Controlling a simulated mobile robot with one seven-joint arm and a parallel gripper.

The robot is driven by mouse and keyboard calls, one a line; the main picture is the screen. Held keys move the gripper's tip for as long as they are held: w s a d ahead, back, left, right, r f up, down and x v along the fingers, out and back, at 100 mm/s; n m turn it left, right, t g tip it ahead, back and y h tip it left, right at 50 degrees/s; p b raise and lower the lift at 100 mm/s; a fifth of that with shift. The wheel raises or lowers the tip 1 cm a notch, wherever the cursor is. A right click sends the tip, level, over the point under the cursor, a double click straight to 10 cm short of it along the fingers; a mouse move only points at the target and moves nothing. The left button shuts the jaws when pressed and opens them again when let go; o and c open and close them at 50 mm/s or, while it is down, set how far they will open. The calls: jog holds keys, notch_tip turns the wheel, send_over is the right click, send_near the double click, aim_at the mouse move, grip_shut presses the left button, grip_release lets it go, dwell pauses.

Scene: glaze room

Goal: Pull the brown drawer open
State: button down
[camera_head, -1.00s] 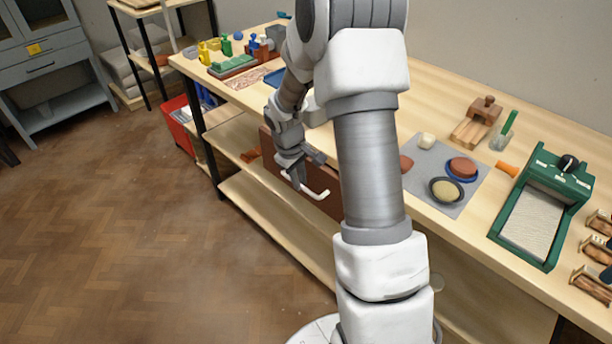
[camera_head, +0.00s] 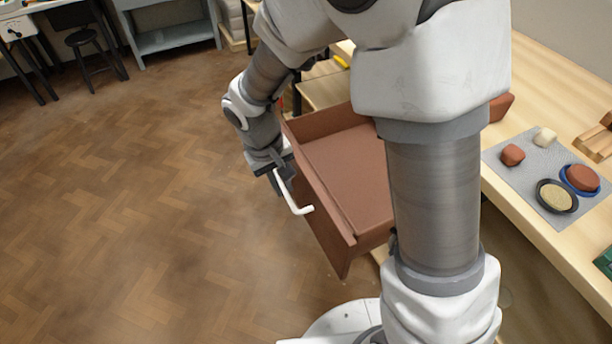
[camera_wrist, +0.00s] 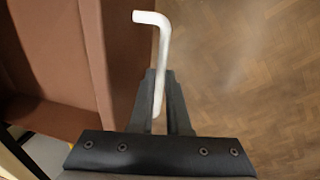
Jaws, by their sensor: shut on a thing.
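The brown drawer (camera_head: 345,165) stands well out from the workbench in the head view, and its empty-looking inside shows from above. My arm covers part of its right side. Its white bar handle (camera_head: 291,196) is on the front panel. My gripper (camera_head: 279,178) is shut on the handle, near the handle's far end. In the wrist view the handle (camera_wrist: 157,60) runs between the two dark fingers (camera_wrist: 158,105), and its bent end sticks out beyond them. The drawer's front panel (camera_wrist: 98,60) is just left of the fingers there.
The workbench top (camera_head: 530,220) is at the right, with a grey mat (camera_head: 530,185) bearing clay lumps and small dishes. The wooden floor (camera_head: 130,200) in front of the drawer is clear. A dark stool (camera_head: 82,40) and a grey-blue cabinet (camera_head: 175,38) stand far back.

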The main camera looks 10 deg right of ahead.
jog(key=shift+s+a, duration=0.2)
jog(key=shift+a, duration=0.45)
jog(key=c, duration=0.9)
grip_release()
jog(key=a+r+p, duration=0.1)
jog(key=r, duration=0.4)
jog(key=a+r+p, duration=0.1)
jog(key=r+p, duration=0.1)
jog(key=r, duration=0.4)
jog(key=s+a+r+p, duration=0.1)
jog(key=r, duration=0.5)
jog(key=shift+r+p, duration=0.1)
jog(key=shift+p, duration=0.2)
jog(key=s+d+r+m+t+p, duration=0.1)
jog(key=s+d+r+p, duration=0.2)
jog(key=d+r, duration=0.3)
jog(key=s+d+r+m+t+y+p, duration=0.1)
jog(key=s+d+r+t+p, duration=0.1)
jog(key=s+d+r+p, duration=0.2)
jog(key=s+d+r+m+t+y+p, duration=0.1)
jog(key=s+d+r+p, duration=0.3)
jog(key=d+r, duration=0.4)
jog(key=shift+s+d+r+m+t, duration=0.15)
jog(key=shift+s+m+t, duration=0.1)
jog(key=shift+s, duration=0.2)
jog(key=shift+s+d+r+m+t, duration=0.15)
jog(key=shift+s+m, duration=0.1)
jog(key=shift+s, duration=0.2)
